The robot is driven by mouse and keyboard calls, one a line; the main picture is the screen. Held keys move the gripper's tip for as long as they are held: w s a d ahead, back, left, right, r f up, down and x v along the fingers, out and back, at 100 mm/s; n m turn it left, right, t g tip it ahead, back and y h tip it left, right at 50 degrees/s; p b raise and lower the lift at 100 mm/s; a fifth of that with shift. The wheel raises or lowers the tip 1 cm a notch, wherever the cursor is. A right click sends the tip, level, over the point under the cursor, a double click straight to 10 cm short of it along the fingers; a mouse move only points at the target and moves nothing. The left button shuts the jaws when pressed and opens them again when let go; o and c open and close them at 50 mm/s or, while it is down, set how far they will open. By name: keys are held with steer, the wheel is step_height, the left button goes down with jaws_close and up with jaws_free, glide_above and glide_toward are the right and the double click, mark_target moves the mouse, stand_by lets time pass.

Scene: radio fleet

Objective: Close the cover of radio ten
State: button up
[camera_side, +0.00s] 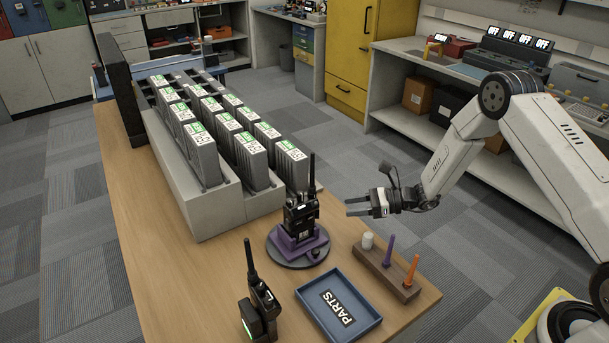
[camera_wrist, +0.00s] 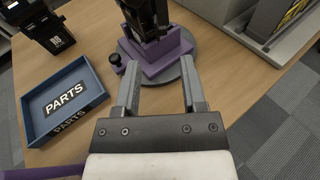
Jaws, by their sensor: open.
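A black radio (camera_side: 300,215) with an antenna stands upright in a purple cradle (camera_side: 290,245) on a round grey turntable (camera_side: 305,258). In the wrist view this radio (camera_wrist: 146,18) is cut off by the top edge. A second black radio (camera_side: 262,308) with a green patch stands at the table's front; a black radio (camera_wrist: 55,35) shows at the wrist view's upper left. I cannot read clearly which is radio ten, nor tell the state of its cover. My gripper (camera_side: 352,207) is open and empty, to the right of the cradle radio and apart from it; its fingers (camera_wrist: 160,82) point toward the cradle.
A blue PARTS tray (camera_side: 309,291) lies in front of the turntable. A wooden block (camera_side: 372,275) holds a white piece, a purple tool (camera_side: 388,250) and an orange tool (camera_side: 411,270). A grey rack (camera_side: 207,213) with several labelled grey units stands behind, left.

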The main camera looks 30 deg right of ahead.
mark_target(316, 212)
steer(key=shift+d+r+g+h, duration=0.2)
steer(key=shift+r+g+h, duration=0.5)
steer(key=shift+r+h, duration=0.25)
steer(key=shift+a, duration=0.1)
steer(key=shift+x, duration=3.85)
steer(key=shift+w, duration=0.1)
